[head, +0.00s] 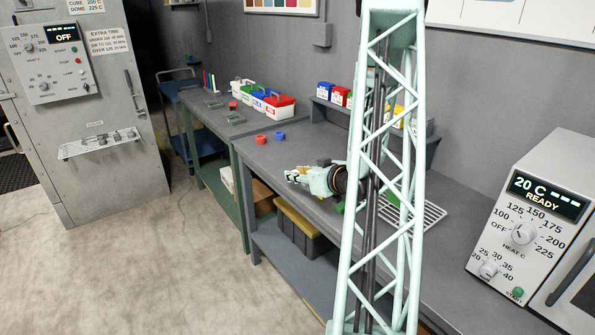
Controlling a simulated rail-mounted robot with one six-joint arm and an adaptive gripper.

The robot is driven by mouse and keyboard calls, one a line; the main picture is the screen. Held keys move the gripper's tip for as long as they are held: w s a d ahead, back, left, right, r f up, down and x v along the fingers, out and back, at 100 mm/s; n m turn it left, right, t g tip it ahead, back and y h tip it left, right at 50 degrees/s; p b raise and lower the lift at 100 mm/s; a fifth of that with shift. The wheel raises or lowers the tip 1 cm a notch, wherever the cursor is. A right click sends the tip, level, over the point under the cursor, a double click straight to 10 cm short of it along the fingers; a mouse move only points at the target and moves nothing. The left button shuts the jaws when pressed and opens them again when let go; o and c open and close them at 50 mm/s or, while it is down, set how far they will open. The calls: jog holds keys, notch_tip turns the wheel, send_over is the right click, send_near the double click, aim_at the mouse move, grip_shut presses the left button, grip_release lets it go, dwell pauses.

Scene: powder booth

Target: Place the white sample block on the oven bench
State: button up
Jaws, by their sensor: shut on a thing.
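My gripper (292,175) is low over the middle of the grey bench (300,152), pointing left. It is shut on a small pale thing at its fingertips, which looks like the white sample block, though its shape is hard to make out at this size. No other loose white block shows. A small benchtop oven (535,235) stands at the right end of this bench, its display reading 20 C READY. A green-legged bench (200,118) adjoins at the far left, nearer the large floor-standing oven (90,110), whose display reads OFF.
A red piece (260,139) and a blue piece (280,136) stand left of my gripper. Coloured tubs (265,100) line the back of the far bench. A wire rack (430,214) lies right of my gripper, partly behind my lattice arm. A blue cart (190,110) stands behind.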

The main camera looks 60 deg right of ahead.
jog(key=w+d, duration=0.2)
jog(key=d, duration=0.1)
jog(key=w+d, duration=0.2)
jog(key=w+d+f+b, duration=0.1)
jog(key=w+d, duration=0.1)
jog(key=d, duration=0.1)
jog(key=shift+w+d, duration=0.15)
jog(key=shift+d, duration=0.15)
jog(key=shift+f+b, duration=0.65)
jog(key=shift+f, duration=1.05)
jog(key=shift+f, duration=0.15)
jog(key=o, duration=0.9)
jog(key=shift+r, duration=0.2)
jog(key=p+v, duration=0.2)
jog(key=v, duration=1)
